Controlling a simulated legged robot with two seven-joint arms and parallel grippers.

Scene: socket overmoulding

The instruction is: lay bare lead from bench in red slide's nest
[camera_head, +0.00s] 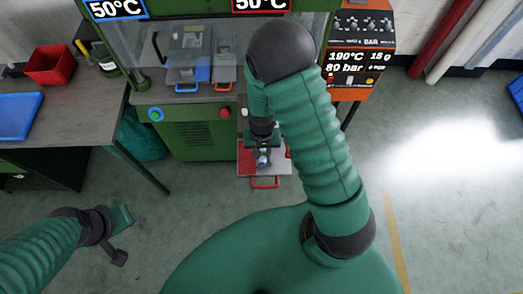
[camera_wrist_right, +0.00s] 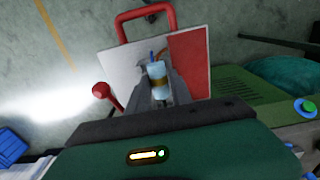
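The red slide (camera_head: 278,165) is drawn out at the front of the green machine, its red loop handle (camera_head: 265,182) toward me. In the right wrist view its plate shows a pale half and a red half (camera_wrist_right: 192,62). My right gripper (camera_head: 263,160) is over the plate. Its two grey fingers (camera_wrist_right: 161,98) stand on either side of the bare lead (camera_wrist_right: 157,71), a pale blue piece with a brownish band and a dark blue tip, and look shut on it. The nest is hidden beneath. My left gripper (camera_head: 122,237) is low at left, away from everything; its fingers are unclear.
A blue-handled tool (camera_head: 186,75) and an orange-handled one (camera_head: 226,73) sit inside the machine. A dark bench (camera_head: 60,130) with a blue tray (camera_head: 18,112) and red bin (camera_head: 50,65) is at left. A red knob (camera_wrist_right: 101,90) is beside the slide.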

